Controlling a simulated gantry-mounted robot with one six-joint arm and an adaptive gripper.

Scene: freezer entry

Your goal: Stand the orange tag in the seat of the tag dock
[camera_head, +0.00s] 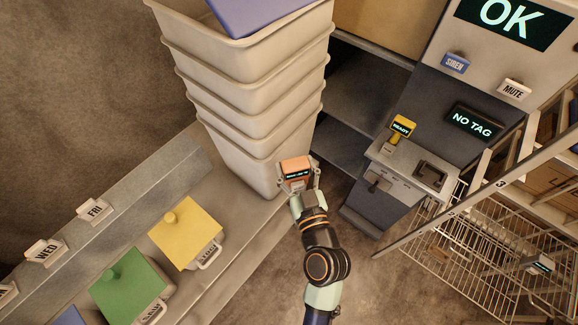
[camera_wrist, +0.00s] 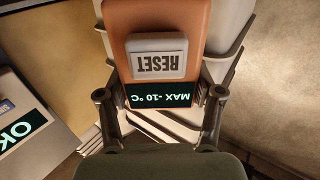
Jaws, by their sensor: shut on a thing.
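My gripper (camera_head: 298,183) is shut on the orange tag (camera_head: 295,165), in front of the lower part of the crate stack. In the wrist view the orange tag (camera_wrist: 190,17) sits between both fingers of my gripper (camera_wrist: 160,103). Its grey RESET button and its dark strip reading "MAX -10 °C" appear upside down there. The tag dock (camera_head: 402,163) is the grey pedestal to the right of my gripper, clear of the tag. A dark recessed seat (camera_head: 431,175) shows on its top, and it looks empty. A screen (camera_head: 472,123) behind it reads "NO TAG".
A yellow piece reading "READY" (camera_head: 402,127) stands at the dock's back left. Tall stacked cream crates (camera_head: 245,100) rise left of my gripper. Yellow (camera_head: 187,235) and green (camera_head: 128,290) lids sit lower left.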

